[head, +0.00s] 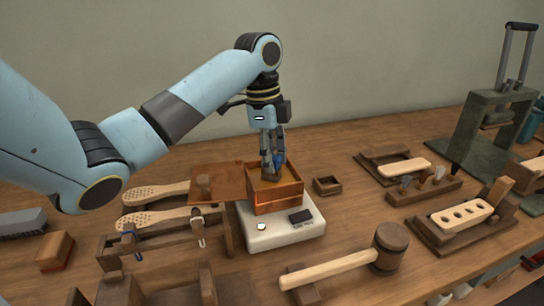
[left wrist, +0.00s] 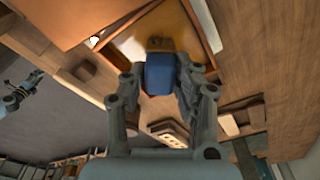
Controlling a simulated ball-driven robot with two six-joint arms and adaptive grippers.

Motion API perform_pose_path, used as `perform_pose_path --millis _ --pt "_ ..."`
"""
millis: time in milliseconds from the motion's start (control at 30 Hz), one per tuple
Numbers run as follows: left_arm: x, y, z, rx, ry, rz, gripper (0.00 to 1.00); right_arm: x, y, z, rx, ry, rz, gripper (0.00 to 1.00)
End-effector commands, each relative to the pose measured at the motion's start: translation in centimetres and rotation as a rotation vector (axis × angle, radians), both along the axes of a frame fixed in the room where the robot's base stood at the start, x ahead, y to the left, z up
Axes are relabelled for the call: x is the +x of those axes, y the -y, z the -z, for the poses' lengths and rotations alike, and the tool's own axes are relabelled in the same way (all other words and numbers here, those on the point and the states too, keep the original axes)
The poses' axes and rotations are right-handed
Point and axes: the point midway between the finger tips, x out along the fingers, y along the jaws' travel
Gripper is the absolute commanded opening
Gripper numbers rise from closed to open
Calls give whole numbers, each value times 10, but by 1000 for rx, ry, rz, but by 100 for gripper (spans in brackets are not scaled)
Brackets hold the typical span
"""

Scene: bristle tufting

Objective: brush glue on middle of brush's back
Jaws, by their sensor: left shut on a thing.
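My left gripper (head: 272,170) points down into an open wooden box (head: 278,203) that stands on a white scale. It is shut on a small blue piece (left wrist: 159,73), which has a brownish end in the left wrist view and looks like the glue brush's handle. Its lower end is inside the box, and the box has an amber inside. Two pale wooden brush bodies with many holes (head: 155,191) (head: 160,217) lie by a dark wooden rack at left. I cannot tell which wooden piece is the task's brush.
The scale (head: 283,230) has a dark display. A brown lid or board (head: 216,181) sits left of the box. A mallet (head: 388,246) lies in front. A small tray (head: 327,186), wooden jigs (head: 462,216) and a green press (head: 482,130) stand right. Clear table lies behind the box.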

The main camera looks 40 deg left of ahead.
Motion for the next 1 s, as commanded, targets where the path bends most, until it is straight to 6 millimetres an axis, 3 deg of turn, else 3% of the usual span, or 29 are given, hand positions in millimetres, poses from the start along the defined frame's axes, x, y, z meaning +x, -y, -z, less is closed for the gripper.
perform_pose_path --millis 1000 --pt "0 0 7 0 0 0 3 0 -2 1 2 0 1 40"
